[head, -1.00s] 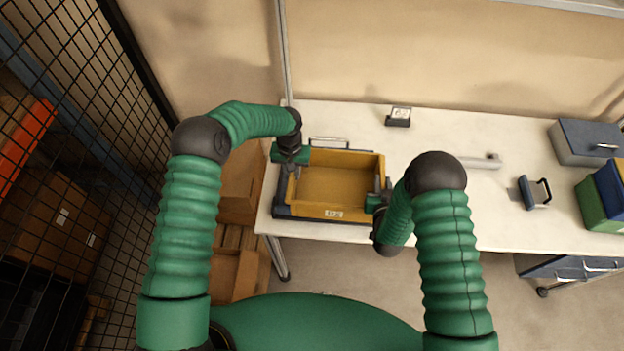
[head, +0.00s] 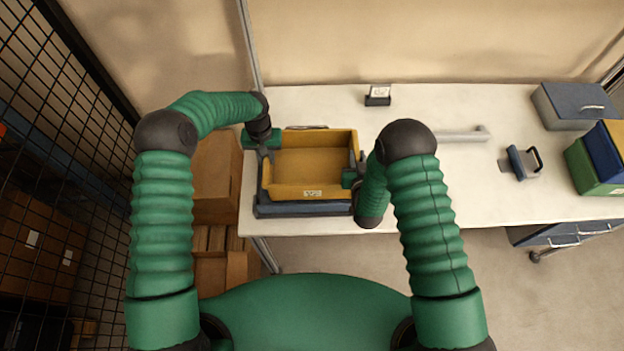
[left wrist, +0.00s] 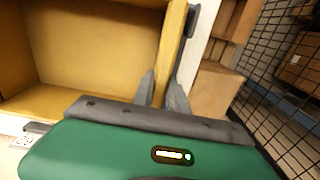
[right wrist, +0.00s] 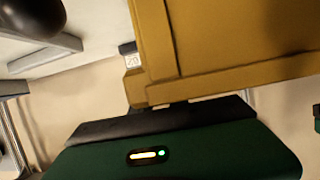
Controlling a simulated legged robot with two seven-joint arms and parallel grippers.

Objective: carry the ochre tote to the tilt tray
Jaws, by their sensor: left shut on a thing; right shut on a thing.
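The ochre tote (head: 312,165) is open-topped and looks empty, with a white label on its front wall. It is over the dark blue-grey tilt tray (head: 300,209) at the left end of the table. The tray's front shows below the tote; whether they touch is unclear. My left gripper (head: 266,153) is shut on the tote's left wall; the left wrist view shows its fingers (left wrist: 163,88) either side of that wall. My right gripper (head: 357,172) is shut on the tote's right wall, which fills much of the right wrist view (right wrist: 215,45).
The white table (head: 440,200) is mostly clear right of the tote. A small black label holder (head: 377,95), a grey bar (head: 455,136), a blue handled block (head: 522,162), a grey-blue box (head: 577,105) and a green bin (head: 592,168) stand there. Cartons (head: 215,180) and mesh fencing are left.

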